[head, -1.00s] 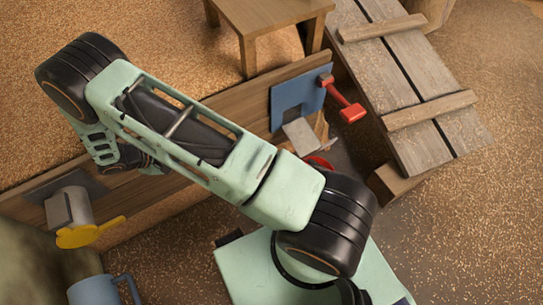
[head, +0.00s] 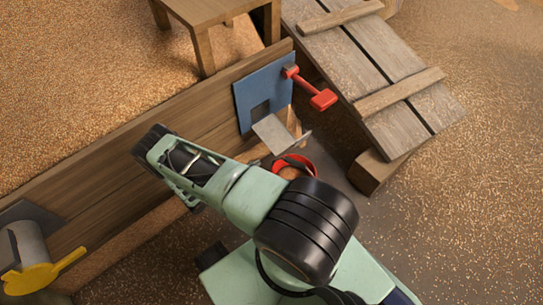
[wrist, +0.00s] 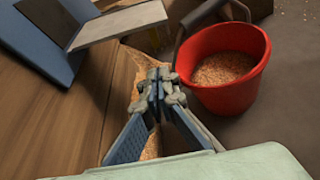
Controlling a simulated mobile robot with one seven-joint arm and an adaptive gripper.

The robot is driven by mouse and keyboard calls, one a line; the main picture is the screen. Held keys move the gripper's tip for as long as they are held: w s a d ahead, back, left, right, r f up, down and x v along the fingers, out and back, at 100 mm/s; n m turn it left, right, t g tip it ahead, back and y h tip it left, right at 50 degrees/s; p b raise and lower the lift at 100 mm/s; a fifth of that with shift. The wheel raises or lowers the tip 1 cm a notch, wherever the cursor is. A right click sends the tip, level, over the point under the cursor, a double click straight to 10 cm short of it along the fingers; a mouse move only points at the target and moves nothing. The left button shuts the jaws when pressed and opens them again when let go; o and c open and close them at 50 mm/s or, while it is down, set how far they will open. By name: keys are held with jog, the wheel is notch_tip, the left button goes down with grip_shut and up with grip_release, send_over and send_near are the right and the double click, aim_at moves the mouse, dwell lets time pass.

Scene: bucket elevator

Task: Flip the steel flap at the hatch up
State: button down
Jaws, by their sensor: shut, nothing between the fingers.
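The steel flap (head: 272,134) hangs out from the bottom of the blue hatch plate (head: 262,92), sloping down and away from the wooden wall. The dark hatch opening shows above it. In the wrist view the flap (wrist: 118,24) is at the upper left, beside the blue plate (wrist: 35,40). My gripper (wrist: 160,78) is shut and empty in the wrist view, below the flap in the picture and apart from it. In the head view my gripper is hidden behind my arm.
A red bucket (wrist: 228,68) of grain stands right of my gripper; its rim (head: 294,165) shows beside my arm. A red lever (head: 322,98) sticks out at the plate's right. A plank ramp (head: 385,75) lies beyond. A yellow-handled spout (head: 40,277) is at lower left.

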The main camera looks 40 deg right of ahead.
jog(key=b+x, duration=0.2)
jog(key=x, duration=0.8)
jog(key=shift+b, duration=0.35)
jog(key=shift+s+r, duration=0.1)
